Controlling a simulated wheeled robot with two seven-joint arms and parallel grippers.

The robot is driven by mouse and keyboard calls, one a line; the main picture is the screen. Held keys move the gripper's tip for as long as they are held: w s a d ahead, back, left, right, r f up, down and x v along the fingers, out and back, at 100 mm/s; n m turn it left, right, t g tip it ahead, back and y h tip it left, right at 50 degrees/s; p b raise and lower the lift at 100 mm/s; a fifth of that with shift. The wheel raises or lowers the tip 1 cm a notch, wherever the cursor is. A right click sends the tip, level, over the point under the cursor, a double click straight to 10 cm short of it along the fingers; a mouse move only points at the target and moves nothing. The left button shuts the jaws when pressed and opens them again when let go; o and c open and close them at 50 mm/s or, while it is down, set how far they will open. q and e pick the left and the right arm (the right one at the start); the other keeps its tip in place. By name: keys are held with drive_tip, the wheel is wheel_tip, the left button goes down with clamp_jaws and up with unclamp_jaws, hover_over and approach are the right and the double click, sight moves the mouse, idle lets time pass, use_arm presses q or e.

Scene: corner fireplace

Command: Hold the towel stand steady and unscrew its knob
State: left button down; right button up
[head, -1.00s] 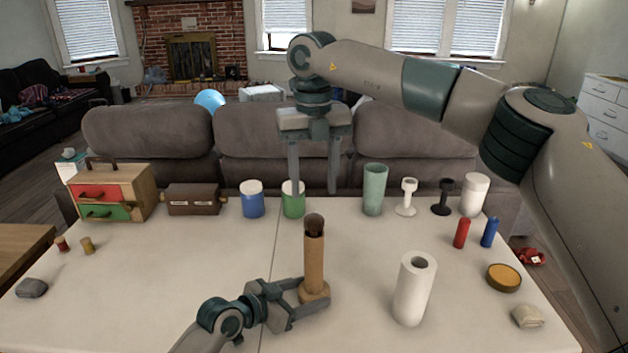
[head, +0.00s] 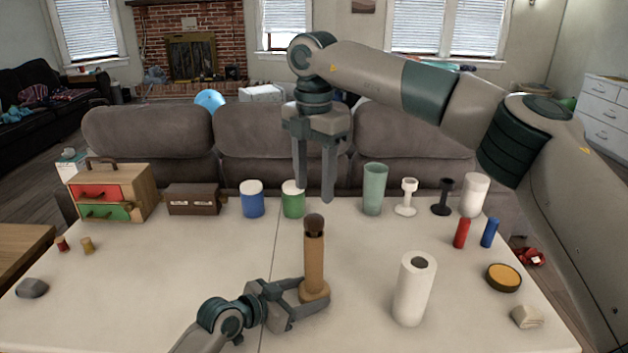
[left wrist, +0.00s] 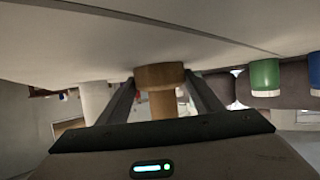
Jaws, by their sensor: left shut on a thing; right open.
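The towel stand (head: 314,264) is an upright light-brown wooden post on a wider round base, with a dark brown knob (head: 313,222) on top. My left gripper (head: 313,292) is shut on its base, low at the table; in the left wrist view the round base (left wrist: 159,76) sits between the two fingers. My right gripper (head: 314,190) is open and empty, pointing down above the knob and apart from it. The knob is out of sight in the left wrist view.
A white paper roll (head: 413,290) stands right of the stand. Blue (head: 252,200) and green (head: 292,200) jars, a green cup (head: 374,190) and other items line the table's back edge. Table left of the stand is mostly clear.

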sight(314, 217)
drive_tip(key=shift+f, duration=0.1)
drive_tip(key=shift+f, duration=3.9)
drive_tip(key=c, duration=1.1)
